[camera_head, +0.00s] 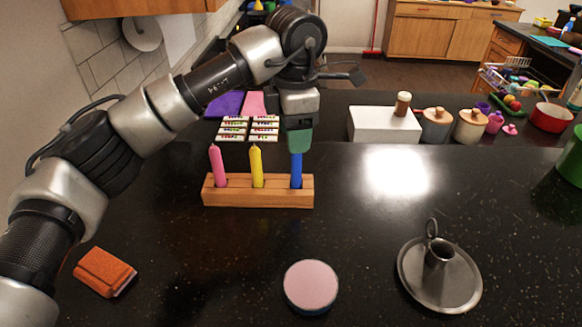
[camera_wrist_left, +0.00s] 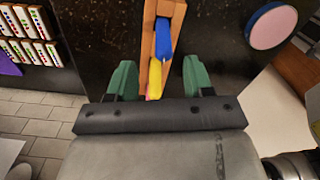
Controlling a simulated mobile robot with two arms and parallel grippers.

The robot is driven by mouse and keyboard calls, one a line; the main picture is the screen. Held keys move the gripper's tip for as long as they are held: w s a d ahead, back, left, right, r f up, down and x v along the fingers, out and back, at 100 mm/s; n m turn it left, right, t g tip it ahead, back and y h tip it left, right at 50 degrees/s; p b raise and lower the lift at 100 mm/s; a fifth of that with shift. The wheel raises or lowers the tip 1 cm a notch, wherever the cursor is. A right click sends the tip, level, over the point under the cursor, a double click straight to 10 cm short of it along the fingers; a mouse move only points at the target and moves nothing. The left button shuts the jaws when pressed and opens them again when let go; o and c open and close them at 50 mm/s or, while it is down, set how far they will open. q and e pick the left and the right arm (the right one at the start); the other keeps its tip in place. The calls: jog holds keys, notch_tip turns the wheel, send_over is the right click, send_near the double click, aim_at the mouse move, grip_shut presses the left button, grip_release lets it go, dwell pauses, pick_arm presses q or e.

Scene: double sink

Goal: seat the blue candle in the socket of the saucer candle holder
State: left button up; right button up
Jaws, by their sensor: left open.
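The blue candle (camera_head: 296,171) stands upright in the right-hand hole of a wooden block (camera_head: 240,197). My left gripper (camera_head: 299,150) is open, pointing down over the blue candle and hiding its top in the head view. In the left wrist view, the blue candle (camera_wrist_left: 163,40) shows beyond and between the open green fingers (camera_wrist_left: 160,75); contact cannot be told. The metal saucer candle holder (camera_head: 460,286), with an empty upright socket and a ring handle, sits on the dark counter at the front right. My right gripper is not in view.
A pink candle (camera_head: 217,166) and a yellow candle (camera_head: 257,167) stand in the same block. An orange sponge-like block (camera_head: 104,271) is front left.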

aim_at(296, 162)
pick_arm(q)
jog(key=shift+f, duration=0.7)
jog(key=shift+s+d+f+p, duration=0.1)
jog(key=shift+s+f+p, duration=0.05)
jog(key=shift+f+p, duration=0.8)
notch_tip(296, 162, down, 2)
jog(key=shift+f+p, duration=0.15)
jog(key=shift+p, duration=0.3)
jog(key=shift+f, duration=0.45)
grip_shut()
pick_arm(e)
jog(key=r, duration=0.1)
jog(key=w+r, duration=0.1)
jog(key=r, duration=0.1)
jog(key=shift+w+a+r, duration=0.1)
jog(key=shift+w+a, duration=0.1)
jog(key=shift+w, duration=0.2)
